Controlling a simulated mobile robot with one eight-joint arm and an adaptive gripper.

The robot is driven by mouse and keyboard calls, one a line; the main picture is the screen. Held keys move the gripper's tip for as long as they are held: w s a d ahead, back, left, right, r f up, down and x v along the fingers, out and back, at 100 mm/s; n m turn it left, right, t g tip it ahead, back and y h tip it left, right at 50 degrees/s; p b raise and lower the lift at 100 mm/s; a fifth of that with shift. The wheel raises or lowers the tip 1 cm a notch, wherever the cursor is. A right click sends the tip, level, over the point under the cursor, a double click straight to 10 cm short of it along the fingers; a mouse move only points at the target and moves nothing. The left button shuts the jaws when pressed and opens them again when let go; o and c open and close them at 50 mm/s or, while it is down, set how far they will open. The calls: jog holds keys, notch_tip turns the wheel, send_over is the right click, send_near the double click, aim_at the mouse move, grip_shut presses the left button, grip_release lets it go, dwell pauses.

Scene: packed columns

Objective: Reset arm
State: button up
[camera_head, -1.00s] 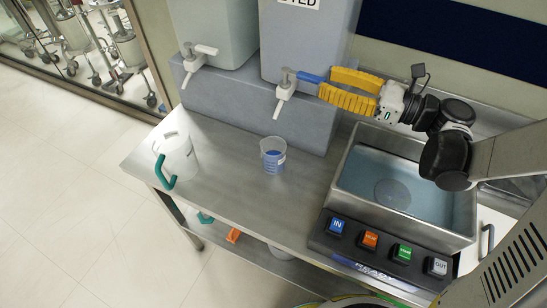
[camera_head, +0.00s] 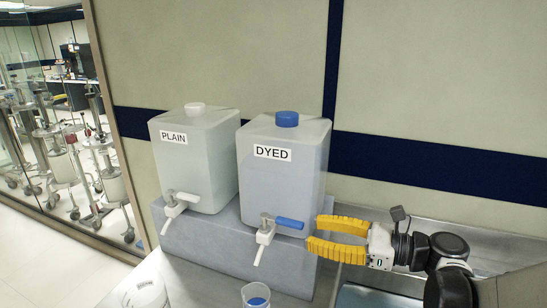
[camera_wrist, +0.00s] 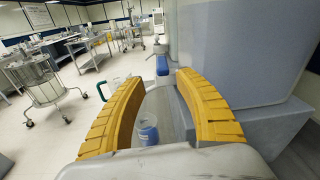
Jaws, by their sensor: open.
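My gripper (camera_head: 325,237) has yellow fingers, spread open and empty, in the head view. It is just right of the blue tap lever (camera_head: 290,223) on the DYED container (camera_head: 285,185), with a small gap or light contact that I cannot tell apart. In the wrist view the open fingers (camera_wrist: 160,78) frame the blue lever (camera_wrist: 162,65). A clear beaker with blue contents (camera_head: 257,296) stands below the tap at the bottom edge; it also shows in the wrist view (camera_wrist: 148,130).
The PLAIN container (camera_head: 197,165) stands left of the DYED one on a grey raised block (camera_head: 210,244). A wall is behind.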

jog(key=s+d+f+n+h+b, duration=0.2)
jog(key=s+d+f+n+h, duration=0.1)
jog(key=s+f+n+h, duration=0.9)
jog(key=s+d+r+n+h, duration=0.2)
jog(key=d+r+n+h, duration=0.1)
jog(key=d+n, duration=0.4)
jog(key=n, duration=0.2)
jog(key=shift+s+n+t+h, duration=0.3)
jog(key=shift+s, duration=0.1)
